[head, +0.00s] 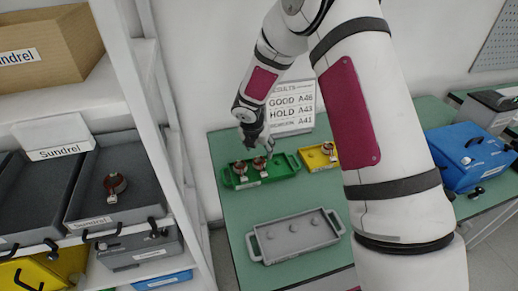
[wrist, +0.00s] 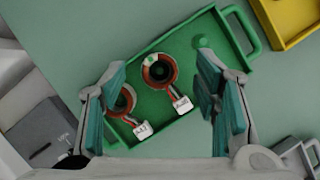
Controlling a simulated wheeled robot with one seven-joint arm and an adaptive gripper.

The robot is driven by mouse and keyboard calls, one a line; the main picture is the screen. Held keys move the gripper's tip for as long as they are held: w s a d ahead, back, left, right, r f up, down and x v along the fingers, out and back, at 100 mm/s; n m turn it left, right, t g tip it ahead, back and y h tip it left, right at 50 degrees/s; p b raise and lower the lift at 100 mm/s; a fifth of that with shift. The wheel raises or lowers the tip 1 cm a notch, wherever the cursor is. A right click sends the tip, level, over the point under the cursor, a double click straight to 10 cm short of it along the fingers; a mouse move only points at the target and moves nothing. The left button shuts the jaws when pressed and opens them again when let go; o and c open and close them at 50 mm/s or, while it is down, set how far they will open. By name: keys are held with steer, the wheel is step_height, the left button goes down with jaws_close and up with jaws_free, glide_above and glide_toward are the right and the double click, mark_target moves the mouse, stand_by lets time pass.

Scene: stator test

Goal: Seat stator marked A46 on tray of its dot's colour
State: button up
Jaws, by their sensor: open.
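Two copper-brown stators, left (head: 240,169) and right (head: 259,165), stand on the green tray (head: 286,173). In the wrist view the right stator (wrist: 158,72) has a small green-and-white mark on its rim, and the left stator (wrist: 122,101) is partly behind a finger. Both have white tags, too small to read. My gripper (head: 266,147) is open above the green tray. In the wrist view its fingers (wrist: 161,75) are spread either side of the right stator, holding nothing. A yellow tray (head: 316,166) bears one stator (head: 327,149). A grey tray (head: 295,252) shows bare pegs.
A results card (head: 291,108) behind the trays lists GOOD A46, HOLD A43 and a third line with A41. Another stator (head: 115,184) lies in a grey shelf bin at left. A blue case (head: 470,155) stands at right. Green bench (head: 240,212) is clear between the trays.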

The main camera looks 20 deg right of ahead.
steer(key=shift+o, duration=1.2)
steer(key=v, duration=1.2)
steer(key=shift+f, duration=0.1)
